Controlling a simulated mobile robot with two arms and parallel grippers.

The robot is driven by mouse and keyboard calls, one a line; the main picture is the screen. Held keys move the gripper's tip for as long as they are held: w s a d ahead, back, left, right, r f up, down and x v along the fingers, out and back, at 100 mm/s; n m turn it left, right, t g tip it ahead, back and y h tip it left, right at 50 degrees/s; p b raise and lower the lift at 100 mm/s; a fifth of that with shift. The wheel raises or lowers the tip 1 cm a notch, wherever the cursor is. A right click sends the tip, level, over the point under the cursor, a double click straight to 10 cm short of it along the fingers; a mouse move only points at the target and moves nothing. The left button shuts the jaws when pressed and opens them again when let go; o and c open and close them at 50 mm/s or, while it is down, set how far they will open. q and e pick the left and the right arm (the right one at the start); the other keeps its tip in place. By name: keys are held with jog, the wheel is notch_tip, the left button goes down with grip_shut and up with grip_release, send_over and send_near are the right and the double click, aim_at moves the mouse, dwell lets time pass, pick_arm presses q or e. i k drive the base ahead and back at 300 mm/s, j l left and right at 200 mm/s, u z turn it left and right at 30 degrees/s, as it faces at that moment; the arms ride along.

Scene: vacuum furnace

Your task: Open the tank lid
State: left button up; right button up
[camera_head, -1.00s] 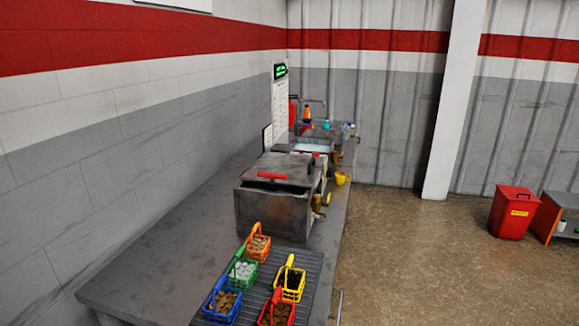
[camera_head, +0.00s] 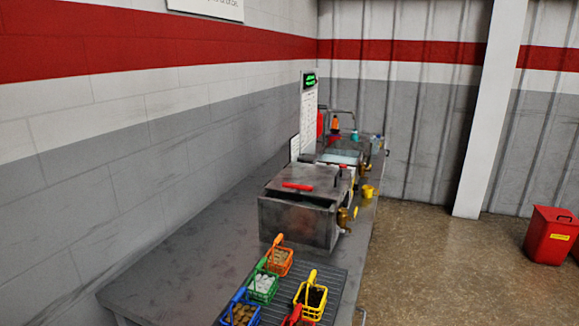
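A grey metal tank (camera_head: 296,222) stands on the long grey workbench against the left wall. Its lid (camera_head: 312,180) lies over the top and has a red handle (camera_head: 297,186). A dark gap shows between the lid and the front wall of the tank. Brass fittings (camera_head: 344,217) sit on the tank's right side. Neither of my grippers is in view, and nothing of mine touches the tank or lid.
Wire baskets in orange (camera_head: 279,262), green (camera_head: 264,286), blue (camera_head: 240,312) and yellow (camera_head: 314,297) stand before the tank. A yellow cup (camera_head: 367,191) is beside it. A red bin (camera_head: 550,236) stands right; the floor (camera_head: 440,270) between is clear.

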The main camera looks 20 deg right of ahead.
aim_at(328, 183)
jog(key=i+l+u, duration=0.15)
jog(key=l+u, duration=0.2)
jog(key=l, duration=0.35)
jog(key=l+u, duration=0.3)
jog(key=l, duration=0.45)
jog(key=l+u, duration=0.35)
jog(key=l, duration=0.4)
